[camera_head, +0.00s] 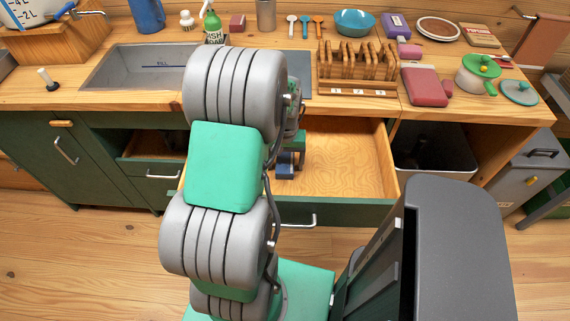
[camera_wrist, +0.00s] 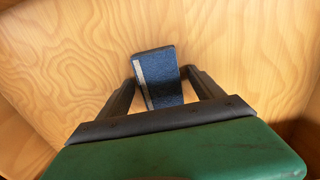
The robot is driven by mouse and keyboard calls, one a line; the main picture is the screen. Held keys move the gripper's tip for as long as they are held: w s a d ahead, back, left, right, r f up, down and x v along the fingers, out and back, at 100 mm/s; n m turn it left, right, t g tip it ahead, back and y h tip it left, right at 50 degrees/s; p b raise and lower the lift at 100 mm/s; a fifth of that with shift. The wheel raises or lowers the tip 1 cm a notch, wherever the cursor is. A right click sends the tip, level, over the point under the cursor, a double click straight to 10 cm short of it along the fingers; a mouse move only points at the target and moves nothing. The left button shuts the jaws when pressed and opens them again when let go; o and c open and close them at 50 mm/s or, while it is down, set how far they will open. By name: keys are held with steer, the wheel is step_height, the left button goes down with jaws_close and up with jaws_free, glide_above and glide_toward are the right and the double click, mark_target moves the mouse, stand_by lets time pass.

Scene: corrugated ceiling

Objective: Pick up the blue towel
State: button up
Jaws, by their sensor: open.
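The blue towel (camera_wrist: 158,77) lies in the open wooden drawer. It is a small folded dark blue piece with a pale stripe along its left side. In the wrist view my gripper (camera_wrist: 161,78) is open, with one finger on each side of the towel. I cannot tell whether the fingers touch it. In the head view my arm reaches down into the drawer (camera_head: 345,155) and hides its left part. A blue shape shows there beside my gripper (camera_head: 287,165), partly hidden, and I cannot tell which part of it is the towel.
The drawer's right part is bare. A grey bin (camera_head: 435,165) stands right of the drawer.

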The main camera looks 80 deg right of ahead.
steer(key=c, duration=1.5)
steer(key=shift+r, duration=0.15)
